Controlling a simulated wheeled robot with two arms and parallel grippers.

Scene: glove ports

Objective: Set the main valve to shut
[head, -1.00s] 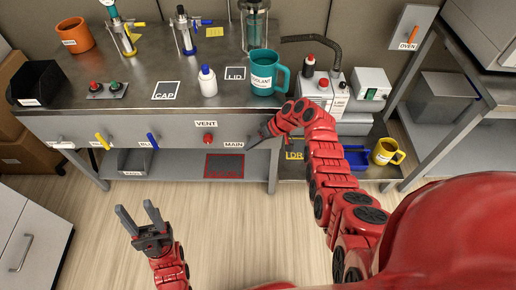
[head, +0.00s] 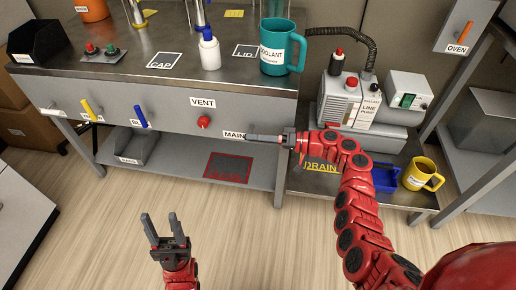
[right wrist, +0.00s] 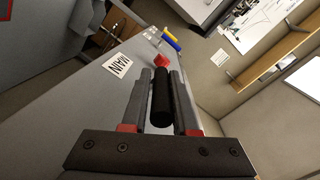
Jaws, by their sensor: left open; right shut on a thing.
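The main valve's black handle (right wrist: 161,97) shows in the right wrist view between the two fingers of my right gripper (right wrist: 162,100), which is shut on it. The MAIN label (right wrist: 118,65) is on the grey panel beside it. In the head view, the MAIN label (head: 233,135) is just left of my right gripper (head: 264,138), which points left along the bench's front panel. The gripper mostly hides the handle there, so its exact angle is hard to tell. My left gripper (head: 162,228) is open and empty, low in front of the bench.
On the front panel are a red VENT knob (head: 203,122), a blue lever (head: 140,117) and a yellow lever (head: 87,110). A teal coolant mug (head: 279,48) and white bottle (head: 209,52) stand on the bench. A yellow mug (head: 421,175) is on the lower right shelf.

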